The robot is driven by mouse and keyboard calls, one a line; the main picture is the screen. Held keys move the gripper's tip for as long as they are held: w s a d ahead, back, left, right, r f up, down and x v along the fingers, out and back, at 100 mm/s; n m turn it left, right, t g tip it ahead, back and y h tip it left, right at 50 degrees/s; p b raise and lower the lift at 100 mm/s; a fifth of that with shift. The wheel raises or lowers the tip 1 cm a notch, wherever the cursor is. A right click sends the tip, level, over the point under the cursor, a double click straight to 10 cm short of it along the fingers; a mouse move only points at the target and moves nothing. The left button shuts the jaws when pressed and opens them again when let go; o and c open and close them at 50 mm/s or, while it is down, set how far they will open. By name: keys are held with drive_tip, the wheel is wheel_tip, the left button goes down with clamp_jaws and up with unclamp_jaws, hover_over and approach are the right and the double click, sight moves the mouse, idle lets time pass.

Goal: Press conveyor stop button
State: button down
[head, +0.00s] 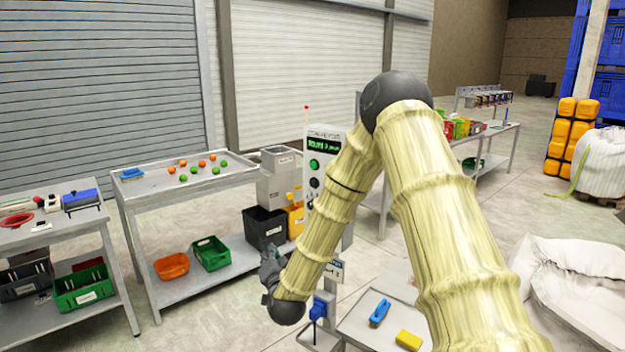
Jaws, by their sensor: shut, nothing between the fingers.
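A pale grey control panel (345,143) stands upright near the middle, behind my arm. It carries a lit green display (323,145), a green round button (314,164) and a dark knob (314,183) below it. No stop button can be made out; my arm hides the panel's lower right part. My gripper (266,258) is shut and empty. It is small and dark in this view, lower and to the left of the panel, apart from the buttons in the picture.
A sorting table (150,202) with orange and green balls stands left of the panel, with crates on its lower shelf. A black bin (265,228) is beside the panel. A low table (362,325) with a blue tool and yellow block lies in front. White sacks are at right.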

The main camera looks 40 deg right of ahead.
sight(313, 183)
drive_tip(key=w+d+r+m+t+h, duration=0.1)
drive_tip(key=d+r+m+h, duration=0.1)
drive_tip(key=r, duration=0.5)
drive_tip(key=w+d+r+m+h+p, duration=0.1)
drive_tip(key=d+r+m+h, duration=0.1)
drive_tip(key=d+r, duration=0.2)
wheel_tip(313, 183, up, 4)
drive_tip(key=shift+d+f+t+p, duration=0.2)
drive_tip(key=shift+t+p, duration=0.1)
drive_tip(key=shift+t, duration=0.1)
drive_tip(key=w+d+p, duration=0.2)
drive_tip(key=d, duration=0.6)
drive_tip(key=shift+w+d, duration=0.15)
drive_tip(key=shift+w, duration=0.15)
drive_tip(key=shift+w+d+b, duration=0.25)
drive_tip(key=shift+d+b, duration=0.3)
drive_tip(key=shift+d, duration=0.25)
idle(1.5)
drive_tip(key=shift+a, duration=0.15)
drive_tip(key=shift+s+a+b, duration=0.25)
drive_tip(key=shift+a+b, duration=0.1)
drive_tip(key=shift+a, duration=0.35)
